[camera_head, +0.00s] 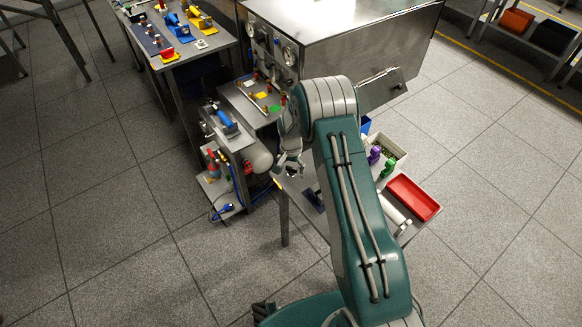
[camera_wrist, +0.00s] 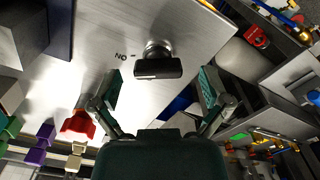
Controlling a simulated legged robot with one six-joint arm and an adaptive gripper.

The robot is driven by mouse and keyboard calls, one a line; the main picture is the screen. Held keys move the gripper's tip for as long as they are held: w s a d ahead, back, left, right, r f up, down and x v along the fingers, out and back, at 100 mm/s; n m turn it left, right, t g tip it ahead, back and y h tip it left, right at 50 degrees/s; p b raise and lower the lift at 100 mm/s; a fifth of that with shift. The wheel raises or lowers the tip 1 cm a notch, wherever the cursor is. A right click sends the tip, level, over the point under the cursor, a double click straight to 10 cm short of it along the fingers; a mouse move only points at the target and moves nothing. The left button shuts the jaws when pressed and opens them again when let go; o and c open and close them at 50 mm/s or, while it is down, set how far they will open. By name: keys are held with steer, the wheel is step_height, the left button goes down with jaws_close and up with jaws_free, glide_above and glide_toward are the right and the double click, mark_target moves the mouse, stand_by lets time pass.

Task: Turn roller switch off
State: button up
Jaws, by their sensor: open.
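The roller switch (camera_wrist: 158,67) shows in the wrist view as a black bar-shaped knob on a round metal base, with the bar lying nearly across the picture. It is on a pale metal surface, and an upside-down "ON" label with a short mark is just left of it. My gripper (camera_wrist: 160,76) is open, with one finger at each side of the knob in the picture and clear gaps between; contact is not visible. In the head view my gripper (camera_head: 289,165) hangs over the left end of a small table. I cannot make out the switch there.
The small table (camera_head: 297,181) holds a red tray (camera_head: 412,198), a pale bin (camera_head: 386,156) and green and purple items. A large metal cabinet (camera_head: 345,40) stands behind. A crowded lower shelf unit (camera_head: 228,145) is to the left. Open floor lies in front and left.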

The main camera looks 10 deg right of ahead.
steer(key=shift+f, duration=0.25)
steer(key=shift+d, duration=0.1)
steer(key=c, duration=1.2)
steer(key=shift+o, duration=0.2)
steer(key=shift+n, duration=0.4)
steer(key=n, duration=0.5)
steer(key=shift+s+n, duration=0.1)
steer(key=shift+n, duration=0.2)
steer(key=n, duration=0.5)
steer(key=shift+n, duration=0.3)
